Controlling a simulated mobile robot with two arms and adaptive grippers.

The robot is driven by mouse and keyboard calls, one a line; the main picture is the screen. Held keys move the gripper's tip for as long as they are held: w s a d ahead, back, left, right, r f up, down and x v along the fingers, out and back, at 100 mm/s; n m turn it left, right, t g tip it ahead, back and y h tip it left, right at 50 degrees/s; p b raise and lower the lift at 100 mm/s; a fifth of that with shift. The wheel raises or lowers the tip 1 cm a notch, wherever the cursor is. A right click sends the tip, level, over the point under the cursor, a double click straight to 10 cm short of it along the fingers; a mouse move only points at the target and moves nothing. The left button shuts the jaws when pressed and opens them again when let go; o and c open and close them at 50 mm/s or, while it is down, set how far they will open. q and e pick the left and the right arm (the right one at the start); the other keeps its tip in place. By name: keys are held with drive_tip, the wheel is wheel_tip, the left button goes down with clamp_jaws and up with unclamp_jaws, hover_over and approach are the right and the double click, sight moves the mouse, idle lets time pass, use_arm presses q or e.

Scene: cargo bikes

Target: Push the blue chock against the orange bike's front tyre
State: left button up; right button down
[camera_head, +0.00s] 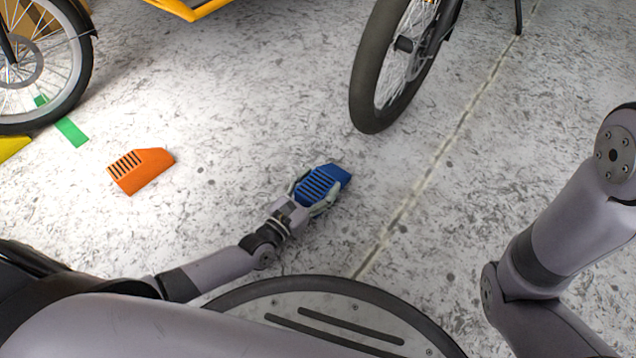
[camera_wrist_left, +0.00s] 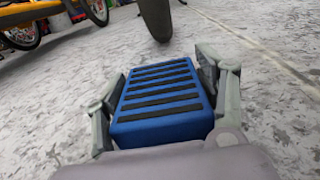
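The blue chock (camera_head: 322,184) lies on the floor near the middle of the head view, its dark-ribbed slope facing up. My left gripper (camera_head: 318,192) is around it, one finger along each side. In the left wrist view the blue chock (camera_wrist_left: 160,100) fills the space between the fingers, which appear to touch its sides. A black tyre (camera_head: 372,100) stands on the floor beyond the chock, a clear gap away; it also shows in the left wrist view (camera_wrist_left: 155,18). Its bike's colour is not clear. My right gripper is out of view.
An orange chock (camera_head: 141,169) lies to the left, near a green floor strip (camera_head: 71,131) and another bike wheel (camera_head: 72,75). An orange-yellow frame part (camera_head: 190,8) shows at the top. The floor between blue chock and middle tyre is clear.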

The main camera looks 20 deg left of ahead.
use_arm(q)
drive_tip(key=o, duration=0.4)
drive_tip(key=shift+r, duration=0.1)
